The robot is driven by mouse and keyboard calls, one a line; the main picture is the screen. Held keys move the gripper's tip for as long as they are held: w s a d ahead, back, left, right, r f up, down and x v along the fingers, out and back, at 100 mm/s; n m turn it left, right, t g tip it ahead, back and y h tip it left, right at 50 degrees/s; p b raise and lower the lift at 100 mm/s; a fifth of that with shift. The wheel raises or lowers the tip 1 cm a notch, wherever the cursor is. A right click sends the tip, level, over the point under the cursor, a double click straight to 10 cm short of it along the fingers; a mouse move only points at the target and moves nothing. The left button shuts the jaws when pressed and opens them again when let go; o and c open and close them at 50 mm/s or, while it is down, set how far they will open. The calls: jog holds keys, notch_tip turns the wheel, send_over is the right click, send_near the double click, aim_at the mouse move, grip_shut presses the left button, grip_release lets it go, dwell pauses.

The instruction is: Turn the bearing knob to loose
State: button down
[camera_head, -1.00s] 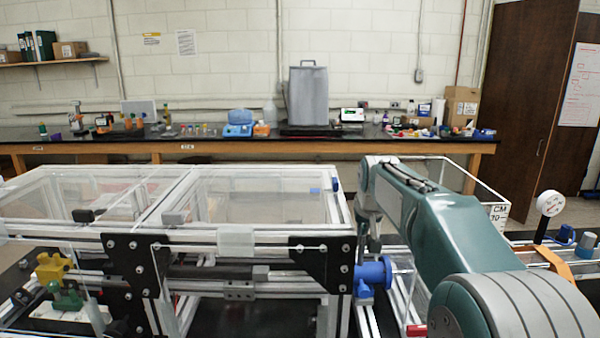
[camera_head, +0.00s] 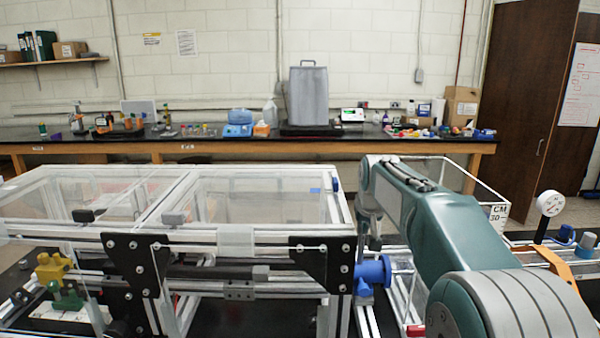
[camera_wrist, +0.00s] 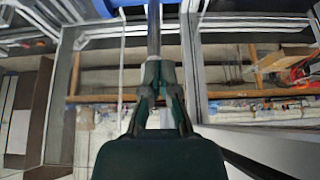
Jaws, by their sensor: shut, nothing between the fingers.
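A blue fitting with a round flange (camera_head: 373,272) sits at the right end of the extrusion frame, beside a black corner plate. It looks like the bearing knob; its loose or tight setting cannot be read. My gripper (camera_head: 370,240) points down just above and behind it in the head view, partly hidden by the frame's corner. In the wrist view my gripper (camera_wrist: 158,68) is shut and empty, its fingertips together. A metal rod (camera_wrist: 154,30) lies in line beyond the tips, and a blue part (camera_wrist: 122,3) shows at the top edge. Contact cannot be told.
The extrusion frame (camera_head: 235,236) with clear panels fills the left and middle. A yellow block (camera_head: 52,267) and a green block (camera_head: 66,297) stand at left. A round dial gauge (camera_head: 550,203) stands at right. A long lab bench (camera_head: 240,147) runs along the back wall.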

jog(key=shift+d, duration=0.55)
dwell(0.4)
notch_tip(320, 180, up, 6)
jog(key=shift+s, duration=0.4)
dwell(0.4)
notch_tip(320, 180, down, 6)
jog(key=a, duration=0.1)
jog(key=shift+w+a, duration=0.15)
jog(key=shift+a, duration=0.1)
dwell(0.6)
